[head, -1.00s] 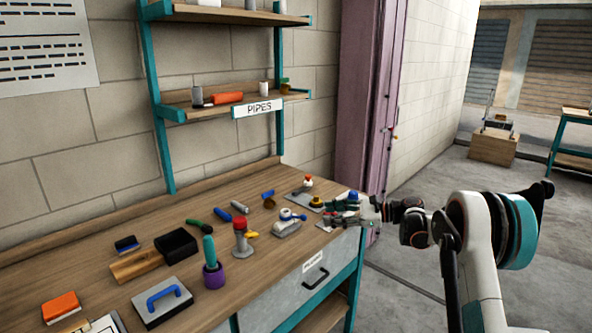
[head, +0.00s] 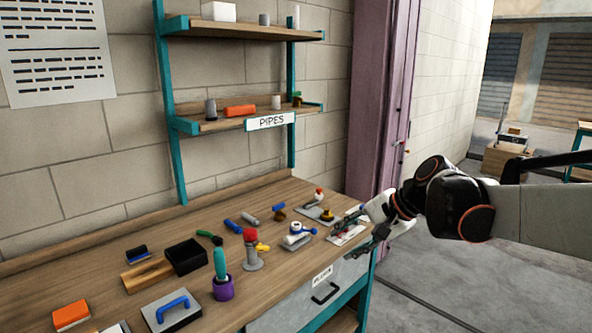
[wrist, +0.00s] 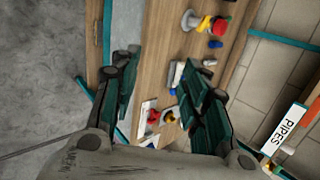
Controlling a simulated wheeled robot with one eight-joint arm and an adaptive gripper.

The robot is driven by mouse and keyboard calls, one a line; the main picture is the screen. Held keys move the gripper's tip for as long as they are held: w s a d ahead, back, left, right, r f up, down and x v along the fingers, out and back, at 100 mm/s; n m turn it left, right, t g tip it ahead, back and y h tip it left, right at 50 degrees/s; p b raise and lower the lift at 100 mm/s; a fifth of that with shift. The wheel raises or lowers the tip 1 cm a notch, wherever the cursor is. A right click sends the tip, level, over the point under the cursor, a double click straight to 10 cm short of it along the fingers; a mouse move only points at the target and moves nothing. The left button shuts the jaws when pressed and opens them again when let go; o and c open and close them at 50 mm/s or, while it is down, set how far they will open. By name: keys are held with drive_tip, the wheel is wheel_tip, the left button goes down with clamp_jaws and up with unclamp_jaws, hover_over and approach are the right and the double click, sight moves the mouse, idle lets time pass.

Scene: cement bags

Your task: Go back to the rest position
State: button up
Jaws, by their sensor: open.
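My gripper (head: 362,237) is at the right front end of the workbench (head: 112,262) in the head view, with my arm reaching in from the right. In the wrist view my gripper (wrist: 158,95) has its two dark fingers spread apart with the bench edge and small items beyond them. Nothing is held between the fingers. It is above or beside the bench's right end; the exact height cannot be told.
Several tools lie on the bench, among them a red-topped grey tool (head: 251,250), a purple cup (head: 222,288) and a blue-handled float (head: 172,308). A shelf labelled PIPES (head: 271,121) is on the wall. The floor to the right (head: 450,270) is clear.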

drive_tip(key=s+d+f+n+h, duration=0.2)
drive_tip(key=s+n, duration=0.1)
drive_tip(key=s, duration=0.5)
drive_tip(key=s+d+f+n+t+h, duration=0.1)
drive_tip(key=s+d+f+n+h, duration=0.1)
drive_tip(key=s, duration=0.6)
drive_tip(key=s+d+f+n+t+h, duration=0.1)
drive_tip(key=s+d+f+n+h, duration=0.1)
drive_tip(key=s, duration=0.6)
drive_tip(key=shift+s+d+f+n+h, duration=0.15)
drive_tip(key=shift+s+d+n+h, duration=0.25)
drive_tip(key=shift+d+n, duration=0.55)
